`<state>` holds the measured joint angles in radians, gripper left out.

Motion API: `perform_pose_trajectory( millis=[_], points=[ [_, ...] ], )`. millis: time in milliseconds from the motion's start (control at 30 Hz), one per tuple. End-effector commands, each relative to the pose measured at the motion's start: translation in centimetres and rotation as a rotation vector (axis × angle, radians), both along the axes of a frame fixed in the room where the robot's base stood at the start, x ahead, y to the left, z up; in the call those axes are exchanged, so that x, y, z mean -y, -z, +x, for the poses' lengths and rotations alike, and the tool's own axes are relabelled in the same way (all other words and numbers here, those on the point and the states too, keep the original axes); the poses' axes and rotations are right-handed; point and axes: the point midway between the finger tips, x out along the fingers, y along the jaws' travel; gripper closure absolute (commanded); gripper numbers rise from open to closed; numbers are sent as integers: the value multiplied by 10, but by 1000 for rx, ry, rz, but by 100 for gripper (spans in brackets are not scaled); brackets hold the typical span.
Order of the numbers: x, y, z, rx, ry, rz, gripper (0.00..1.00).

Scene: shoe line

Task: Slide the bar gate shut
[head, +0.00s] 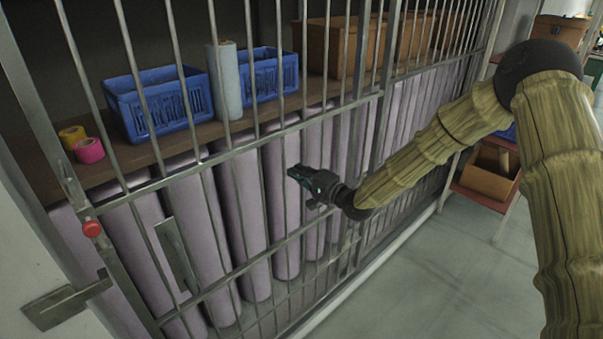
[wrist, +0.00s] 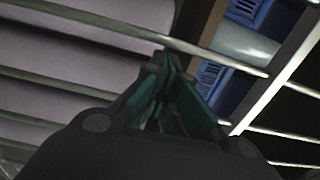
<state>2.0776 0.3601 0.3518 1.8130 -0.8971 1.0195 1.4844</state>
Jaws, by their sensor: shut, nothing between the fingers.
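The bar gate (head: 228,155) of grey metal bars runs across the head view in front of a shelf unit. A flat metal plate (head: 176,256) is fixed to its lower left part. A red knob (head: 92,228) sits on the upright at the left end. My gripper (head: 298,174) is shut and empty, at the bars right of the plate; I cannot tell whether it touches them. In the wrist view my gripper (wrist: 165,62) has its fingertips together beside a bar (wrist: 215,52). The bars cross the wrist view at a slant.
Behind the bars are tall pale purple rolls (head: 240,205), blue crates (head: 158,102), a light blue roll (head: 224,82), pink tape (head: 89,150) and brown boxes (head: 340,45). A metal bracket (head: 66,305) is on the left wall. Grey floor (head: 420,285) is clear at the right.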

Motion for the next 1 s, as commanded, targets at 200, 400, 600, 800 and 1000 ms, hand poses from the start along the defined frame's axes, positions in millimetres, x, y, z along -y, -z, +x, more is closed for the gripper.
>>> perform_pose_trajectory(
  millis=[200, 400, 600, 800, 1000],
  points=[
    [-2, 1, -2, -1, 0, 1, 100],
    [-29, 4, -23, -2, -5, 2, 100],
    [-44, 1, -35, -2, -4, 1, 100],
    [-46, 0, -35, 0, -6, 0, 100],
    [-45, -1, -36, -1, -6, 1, 100]
  ],
)
